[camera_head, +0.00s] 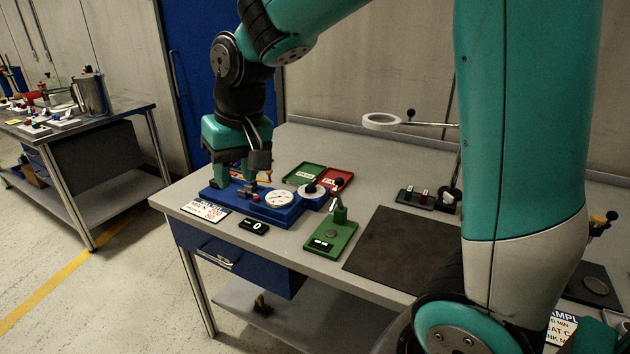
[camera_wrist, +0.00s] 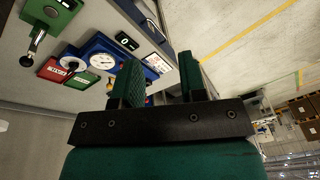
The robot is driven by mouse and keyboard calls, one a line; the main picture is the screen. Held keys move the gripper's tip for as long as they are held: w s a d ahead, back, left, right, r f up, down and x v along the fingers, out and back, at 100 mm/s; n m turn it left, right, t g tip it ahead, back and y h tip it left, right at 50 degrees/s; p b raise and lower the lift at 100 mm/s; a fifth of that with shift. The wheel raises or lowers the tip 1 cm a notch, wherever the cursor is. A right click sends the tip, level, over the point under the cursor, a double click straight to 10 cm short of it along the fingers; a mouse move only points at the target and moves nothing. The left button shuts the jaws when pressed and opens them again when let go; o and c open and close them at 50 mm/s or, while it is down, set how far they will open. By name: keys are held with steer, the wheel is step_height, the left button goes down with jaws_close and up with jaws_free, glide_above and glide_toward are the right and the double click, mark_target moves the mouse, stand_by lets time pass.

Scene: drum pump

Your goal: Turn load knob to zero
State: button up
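The blue bench device (camera_head: 285,213) with a round white dial (camera_head: 279,198) sits at the left front of the table. My gripper (camera_head: 249,178) points down over the left part of this device. A small metallic part (camera_head: 250,192) shows just below the fingers; I cannot tell whether it is the load knob or whether the fingers touch it. In the wrist view my gripper (camera_wrist: 160,80) is open, with a clear gap between its green pads. The device's dial (camera_wrist: 103,61) shows left of the fingers there. A small black display (camera_head: 254,226) in front of the device reads 0.
A green device (camera_head: 331,240) with a small display stands to the right. A white sign (camera_head: 205,210) lies at the front left edge. A dark mat (camera_head: 400,250) covers the table's middle.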

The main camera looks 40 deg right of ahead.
steer(key=w+d+f+m+h, duration=0.3)
steer(key=w+d+m, duration=0.4)
steer(key=w+d, duration=0.55)
steer(key=m+h, duration=0.2)
steer(key=m, duration=0.4)
glide_toward(312, 182)
steer(key=shift+g, duration=0.4)
steer(key=x, duration=0.3)
steer(key=p+x, duration=0.1)
steer(key=x, duration=0.2)
steer(key=p+x, duration=0.1)
steer(key=x, duration=0.2)
steer(key=shift+w+d+f, duration=0.1)
steer(key=shift+w+f, duration=0.05)
steer(key=shift+w, duration=0.15)
steer(key=c, duration=0.6)
